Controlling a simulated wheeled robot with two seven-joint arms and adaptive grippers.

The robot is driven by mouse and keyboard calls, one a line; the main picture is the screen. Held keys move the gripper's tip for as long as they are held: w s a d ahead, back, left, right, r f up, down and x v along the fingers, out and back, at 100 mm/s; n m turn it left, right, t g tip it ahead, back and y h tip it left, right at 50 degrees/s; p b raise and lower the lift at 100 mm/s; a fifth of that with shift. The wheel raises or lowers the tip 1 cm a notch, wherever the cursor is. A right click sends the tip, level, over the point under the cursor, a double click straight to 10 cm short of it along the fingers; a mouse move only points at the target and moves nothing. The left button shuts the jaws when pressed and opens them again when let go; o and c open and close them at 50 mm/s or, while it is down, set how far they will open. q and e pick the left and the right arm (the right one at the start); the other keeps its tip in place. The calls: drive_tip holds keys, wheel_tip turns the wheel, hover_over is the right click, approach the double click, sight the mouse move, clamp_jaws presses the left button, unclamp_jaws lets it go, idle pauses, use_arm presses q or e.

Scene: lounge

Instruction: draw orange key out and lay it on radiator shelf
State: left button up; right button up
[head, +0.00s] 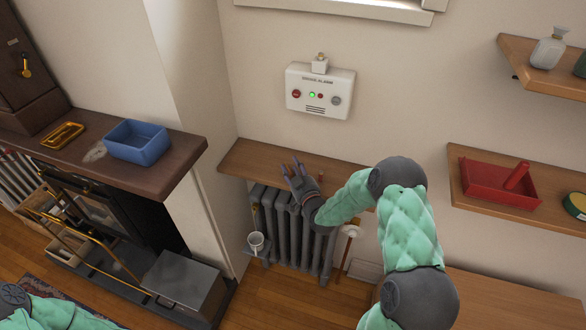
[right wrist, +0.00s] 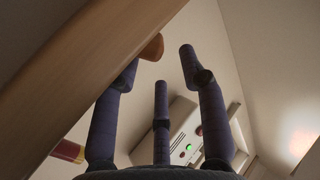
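An orange-yellow key (head: 25,68) shows at the front of the dark wooden cabinet (head: 28,45) at the upper left of the head view. The radiator shelf (head: 256,158) is a brown board on the wall above the grey radiator (head: 300,235). My right gripper (head: 296,172) is at the shelf's front, far to the right of the key. In the right wrist view its fingers (right wrist: 160,90) are spread apart with nothing held between them. A brown rounded thing (right wrist: 153,47) beside the left finger cannot be identified. My left gripper is out of view.
A blue tray (head: 137,143) and a gold dish (head: 63,136) sit on the dark mantel. A white alarm box (head: 320,91) is on the wall above the shelf. The shelf's left part is clear.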

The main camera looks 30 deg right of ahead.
drive_tip(key=shift+s, duration=0.15)
drive_tip(key=s+a, duration=0.1)
drive_tip(key=s, duration=1)
drive_tip(key=shift+s+a, duration=0.3)
drive_tip(key=shift+a, duration=0.05)
drive_tip(key=s+a+f+g+y, duration=0.2)
drive_tip(key=a+f+g, duration=0.2)
drive_tip(key=a+f, duration=0.4)
drive_tip(key=s+a+f+g+y, duration=0.2)
drive_tip(key=a+f+g, duration=0.35)
drive_tip(key=f, duration=0.55)
drive_tip(key=s+a+f+g+y, duration=0.1)
drive_tip(key=s+a+f+g, duration=0.3)
drive_tip(key=s+a, duration=0.2)
drive_tip(key=s+a+f+g+y, duration=0.1)
drive_tip(key=s+a+f+g, duration=0.3)
drive_tip(key=s, duration=0.6)
drive_tip(key=a, duration=0.2)
drive_tip(key=shift+a+m+y, duration=0.3)
drive_tip(key=shift+a, duration=0.1)
